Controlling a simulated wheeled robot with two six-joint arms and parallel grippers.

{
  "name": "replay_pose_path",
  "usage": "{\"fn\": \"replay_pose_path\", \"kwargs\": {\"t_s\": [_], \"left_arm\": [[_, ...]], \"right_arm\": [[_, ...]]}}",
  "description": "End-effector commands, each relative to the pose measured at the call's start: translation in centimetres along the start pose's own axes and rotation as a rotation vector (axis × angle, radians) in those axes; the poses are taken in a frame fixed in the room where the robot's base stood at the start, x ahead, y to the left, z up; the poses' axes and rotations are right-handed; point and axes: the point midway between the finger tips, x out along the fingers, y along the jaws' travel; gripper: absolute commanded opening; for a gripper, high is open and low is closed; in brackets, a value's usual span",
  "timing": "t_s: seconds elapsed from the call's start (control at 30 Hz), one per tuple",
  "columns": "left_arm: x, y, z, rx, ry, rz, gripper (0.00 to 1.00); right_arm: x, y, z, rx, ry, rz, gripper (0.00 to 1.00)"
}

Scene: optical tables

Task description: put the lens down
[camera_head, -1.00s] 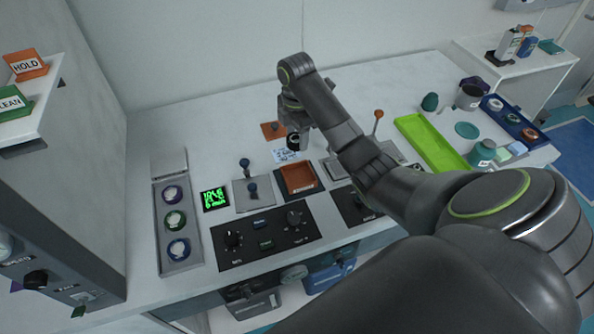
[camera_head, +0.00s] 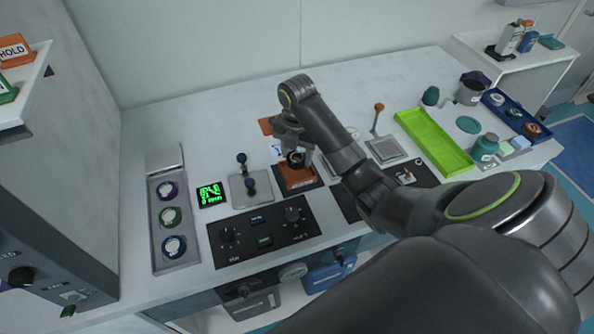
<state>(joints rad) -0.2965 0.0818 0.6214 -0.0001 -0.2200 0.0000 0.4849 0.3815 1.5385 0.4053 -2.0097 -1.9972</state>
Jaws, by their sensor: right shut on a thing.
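My right gripper (camera_head: 291,146) points down over the orange-brown square tray (camera_head: 299,182) near the middle of the table. It is shut on a small dark-rimmed lens (camera_head: 296,160). The lens shows just below the fingers, over the back part of the tray. I cannot tell whether it touches the tray. The fingers are small and partly hidden by the wrist. My left gripper is not in view.
A grey rack (camera_head: 160,245) with purple, green and blue ringed lenses stands at left. Nearby are a green-lit display (camera_head: 210,195), a blue-knobbed stand (camera_head: 251,189) and a black control panel (camera_head: 262,232). A lime tray (camera_head: 436,140) lies right.

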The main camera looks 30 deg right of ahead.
Motion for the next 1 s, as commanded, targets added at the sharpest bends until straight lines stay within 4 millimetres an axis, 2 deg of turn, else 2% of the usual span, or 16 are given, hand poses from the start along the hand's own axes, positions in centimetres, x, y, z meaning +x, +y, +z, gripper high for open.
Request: {"fn": "replay_pose_path", "kwargs": {"t_s": [0.2, 0.33, 0.77, 0.8, 0.87, 1.0], "left_arm": [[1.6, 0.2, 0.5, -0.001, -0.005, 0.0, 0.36], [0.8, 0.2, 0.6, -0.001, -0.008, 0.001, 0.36], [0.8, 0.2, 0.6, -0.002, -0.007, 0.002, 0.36], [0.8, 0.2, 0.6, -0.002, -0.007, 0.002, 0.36], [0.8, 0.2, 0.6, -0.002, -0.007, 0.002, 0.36], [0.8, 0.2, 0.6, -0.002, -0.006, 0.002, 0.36]], "right_arm": [[3.3, 0.0, -0.1, 0.001, 0.003, -0.002, 0.22], [4.6, 0.0, -0.1, 0.001, 0.003, -0.002, 0.22], [5.4, 0.0, 0.0, 0.001, 0.0, -0.001, 0.22], [5.3, 0.0, 0.0, 0.001, 0.0, -0.001, 0.53], [5.3, 0.0, 0.0, 0.001, 0.0, -0.001, 0.58], [5.3, 0.0, 0.0, 0.001, 0.0, 0.0, 0.58]]}}
